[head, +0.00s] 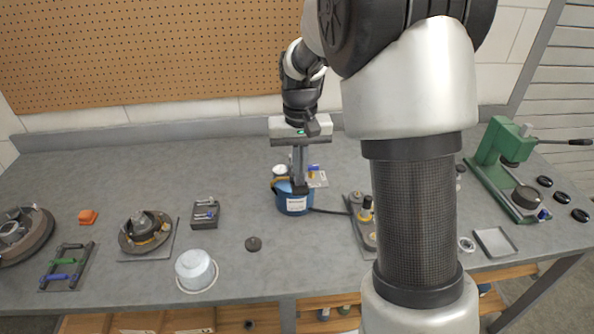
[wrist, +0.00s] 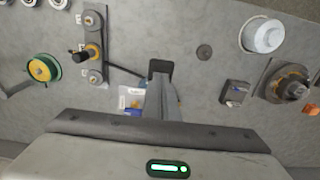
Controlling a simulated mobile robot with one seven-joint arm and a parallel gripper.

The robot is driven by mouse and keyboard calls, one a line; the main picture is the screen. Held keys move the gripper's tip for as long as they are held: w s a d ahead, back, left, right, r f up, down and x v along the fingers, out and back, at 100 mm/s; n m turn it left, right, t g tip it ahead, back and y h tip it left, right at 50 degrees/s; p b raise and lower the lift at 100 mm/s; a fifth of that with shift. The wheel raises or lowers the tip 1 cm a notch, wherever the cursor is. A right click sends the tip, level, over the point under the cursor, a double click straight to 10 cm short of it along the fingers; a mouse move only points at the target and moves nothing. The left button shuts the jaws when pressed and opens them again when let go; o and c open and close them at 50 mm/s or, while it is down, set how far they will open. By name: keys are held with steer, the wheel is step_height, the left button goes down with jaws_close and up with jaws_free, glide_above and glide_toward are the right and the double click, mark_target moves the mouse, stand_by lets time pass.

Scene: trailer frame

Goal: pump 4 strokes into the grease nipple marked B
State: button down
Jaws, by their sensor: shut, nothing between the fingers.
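A blue grease pump can (head: 293,204) with a white label stands at the middle of the bench. A dark hose runs from it to a grey block (head: 354,204) with round fittings. My gripper (head: 300,184) is shut and points down over the can's top. A black piece (wrist: 160,66) is at its fingertips; I cannot tell whether they touch. My gripper hides most of the can in the wrist view.
A packet (head: 317,178) lies behind the can. A green press (head: 503,150) and grey tray (head: 495,242) are right.

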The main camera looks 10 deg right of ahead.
steer(key=shift+f, duration=0.2)
steer(key=shift+s+f+b, duration=0.15)
steer(key=shift+f+b, duration=0.6)
steer(key=shift+f, duration=0.5)
steer(key=shift+f+b, duration=0.5)
steer(key=shift+f, duration=0.2)
steer(key=shift+r, duration=0.2)
steer(key=shift+w+r+p, duration=0.2)
steer(key=shift+r+p, duration=1.15)
steer(key=shift+r, duration=0.15)
steer(key=shift+w+r+p, duration=0.2)
steer(key=shift+r+p, duration=1.1)
steer(key=shift+r, duration=0.2)
